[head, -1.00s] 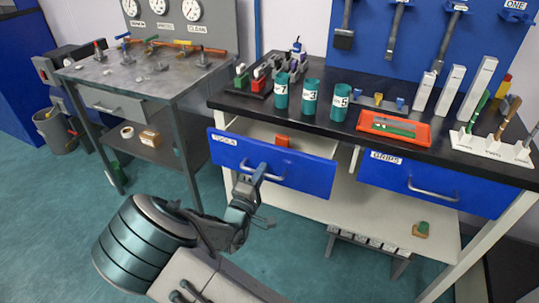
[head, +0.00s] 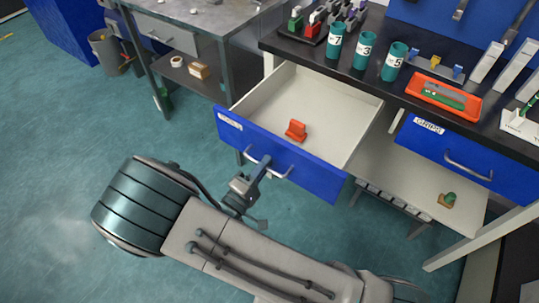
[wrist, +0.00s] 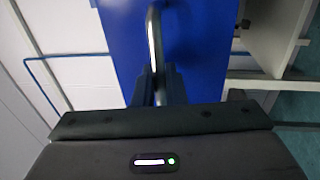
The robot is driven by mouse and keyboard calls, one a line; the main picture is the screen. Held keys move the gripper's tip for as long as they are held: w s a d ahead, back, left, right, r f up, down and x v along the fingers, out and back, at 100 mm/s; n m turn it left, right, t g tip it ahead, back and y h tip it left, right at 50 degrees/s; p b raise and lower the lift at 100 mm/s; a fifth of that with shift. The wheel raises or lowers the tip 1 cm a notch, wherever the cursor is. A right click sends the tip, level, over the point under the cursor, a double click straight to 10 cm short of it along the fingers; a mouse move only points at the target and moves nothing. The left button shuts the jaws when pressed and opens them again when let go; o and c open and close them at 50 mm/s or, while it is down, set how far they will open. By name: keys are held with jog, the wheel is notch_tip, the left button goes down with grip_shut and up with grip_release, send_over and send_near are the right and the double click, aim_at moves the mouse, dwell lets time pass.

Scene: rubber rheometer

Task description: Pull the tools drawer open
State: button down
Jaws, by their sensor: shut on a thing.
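The tools drawer, with its blue front (head: 310,178) and white label, stands pulled well out from under the black bench top in the head view. Its pale interior is in plain sight, and a small orange-red object (head: 296,130) lies inside. My gripper (head: 263,168) is at the drawer's metal handle (head: 281,171), shut on it. In the wrist view the handle (wrist: 153,40) runs between my gripper's dark fingers (wrist: 157,85), in front of the blue drawer front (wrist: 200,55).
The grips drawer (head: 465,164) at right is shut. Teal numbered cups (head: 364,50) and an orange tray (head: 443,97) stand on the bench top. A grey table (head: 205,20) is at back left. The teal floor at left is open.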

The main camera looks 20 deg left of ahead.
jog(key=shift+s, duration=0.15)
jog(key=c, duration=1.6)
grip_release()
jog(key=v, duration=1.3)
jog(key=shift+s+a, duration=0.2)
jog(key=shift+s, duration=0.15)
